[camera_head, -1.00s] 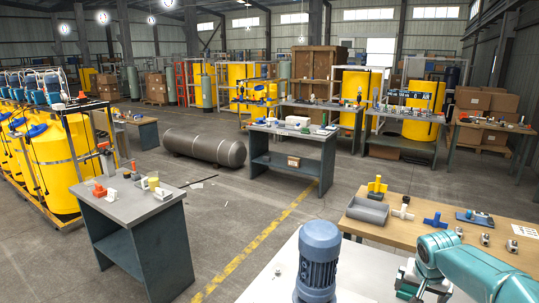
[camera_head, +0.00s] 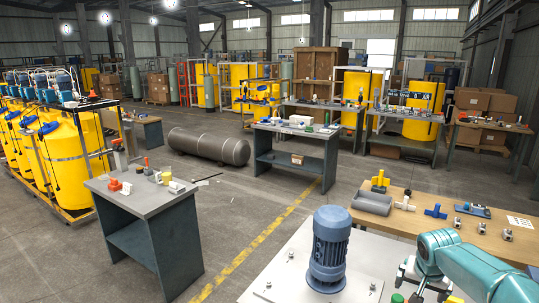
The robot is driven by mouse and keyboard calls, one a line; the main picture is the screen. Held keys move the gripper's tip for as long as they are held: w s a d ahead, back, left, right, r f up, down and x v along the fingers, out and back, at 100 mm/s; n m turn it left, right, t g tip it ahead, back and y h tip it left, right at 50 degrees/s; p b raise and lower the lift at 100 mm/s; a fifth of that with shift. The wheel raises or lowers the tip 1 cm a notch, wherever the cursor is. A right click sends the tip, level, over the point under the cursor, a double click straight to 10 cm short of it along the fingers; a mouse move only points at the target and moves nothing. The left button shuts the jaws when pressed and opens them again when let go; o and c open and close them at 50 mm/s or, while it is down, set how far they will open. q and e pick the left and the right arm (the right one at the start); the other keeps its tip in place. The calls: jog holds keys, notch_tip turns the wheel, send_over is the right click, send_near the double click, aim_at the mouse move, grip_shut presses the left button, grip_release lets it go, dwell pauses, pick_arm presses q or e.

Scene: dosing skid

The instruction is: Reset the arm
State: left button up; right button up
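One teal arm of mine (camera_head: 465,262) comes in from the lower right and bends downward at its rounded joint. Its gripper is not clearly shown; the arm's lower part is hidden behind that joint. My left arm and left gripper are not in view. A blue motor (camera_head: 329,250) stands upright on a pale plate (camera_head: 270,284), left of the arm and apart from it. Pale metal parts and a green piece (camera_head: 397,298) show below and left of the joint; I cannot tell what they belong to.
A wooden bench (camera_head: 470,245) holds a grey tray (camera_head: 372,203), a yellow fitting (camera_head: 380,182), a blue fitting (camera_head: 435,211) and small metal parts. A grey table (camera_head: 150,205) stands at left, near yellow tanks (camera_head: 65,150). Open floor (camera_head: 250,200) lies between.

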jog(key=s+a+f+n+g+y+b, duration=0.1)
jog(key=s+a+f+n+y+b, duration=0.3)
jog(key=a+f, duration=0.6)
jog(key=s+a+f+m+g+b, duration=0.1)
jog(key=s+a+f, duration=0.5)
jog(key=f, duration=0.9)
jog(key=s+a+f+b, duration=0.1)
jog(key=s+a+f, duration=0.2)
jog(key=s, duration=0.5)
jog(key=s+a+f+g+y+b, duration=0.1)
jog(key=s+a+f, duration=0.3)
jog(key=s, duration=0.4)
jog(key=s+a+f+n+y+b, duration=0.1)
jog(key=s+a+f+b, duration=0.2)
jog(key=s, duration=0.4)
notch_tip(320, 180, down, 3)
jog(key=shift+s+a+r+g, duration=0.1)
jog(key=shift+s+a+g, duration=0.2)
jog(key=shift+s+a, duration=0.15)
